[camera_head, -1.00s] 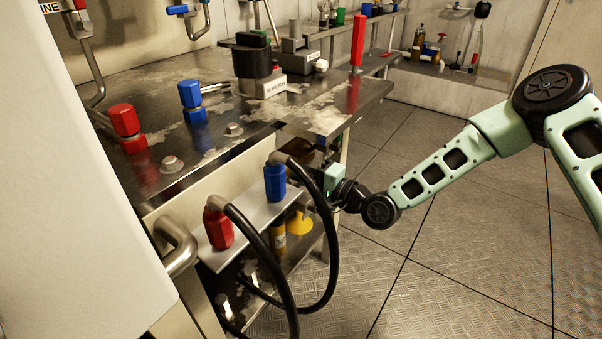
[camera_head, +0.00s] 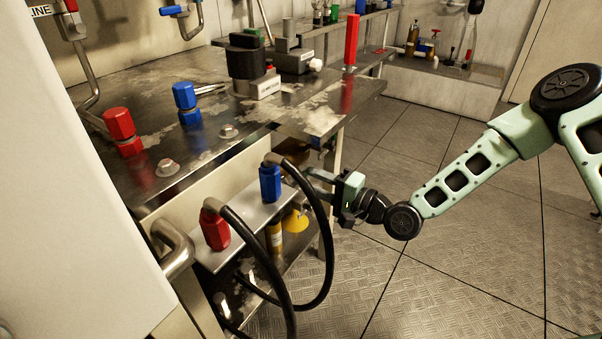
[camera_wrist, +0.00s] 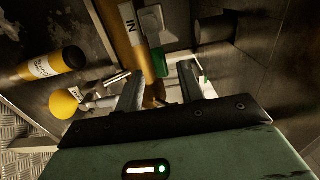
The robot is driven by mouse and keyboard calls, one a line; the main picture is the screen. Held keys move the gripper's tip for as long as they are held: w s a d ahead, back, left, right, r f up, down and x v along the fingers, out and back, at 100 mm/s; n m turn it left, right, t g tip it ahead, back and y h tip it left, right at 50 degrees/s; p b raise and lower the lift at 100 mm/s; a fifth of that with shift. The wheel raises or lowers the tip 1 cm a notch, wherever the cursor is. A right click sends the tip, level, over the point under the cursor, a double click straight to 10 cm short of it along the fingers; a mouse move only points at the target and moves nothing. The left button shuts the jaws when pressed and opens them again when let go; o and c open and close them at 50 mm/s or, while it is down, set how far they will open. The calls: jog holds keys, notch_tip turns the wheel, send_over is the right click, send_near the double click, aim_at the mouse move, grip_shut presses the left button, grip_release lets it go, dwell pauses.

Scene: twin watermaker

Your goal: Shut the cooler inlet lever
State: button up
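In the wrist view an orange pipe (camera_wrist: 122,38) marked "IN" runs down toward my gripper. A small green part (camera_wrist: 159,62) sits beside it, with a pale bracket-like piece (camera_wrist: 186,72) to its right. I cannot tell for sure which of these is the cooler inlet lever, or its angle. My gripper (camera_wrist: 161,80) is open, its two fingers apart on either side of the pipe's lower end and the green part. I see no clear grip on anything. In the head view my gripper (camera_head: 316,182) is at the bench's right end, below the top; the lever is not discernible there.
A blue cap (camera_head: 270,183) and a red cap (camera_head: 215,230) with black hoses (camera_head: 328,250) stand left of my gripper. The metal bench top (camera_head: 200,150) is above. A yellow funnel (camera_head: 295,220) is on the lower shelf. The floor (camera_head: 440,260) at right is free.

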jog(key=p+v, duration=0.1)
jog(key=v, duration=1)
jog(key=shift+s+d, duration=0.15)
jog(key=shift+s, duration=0.05)
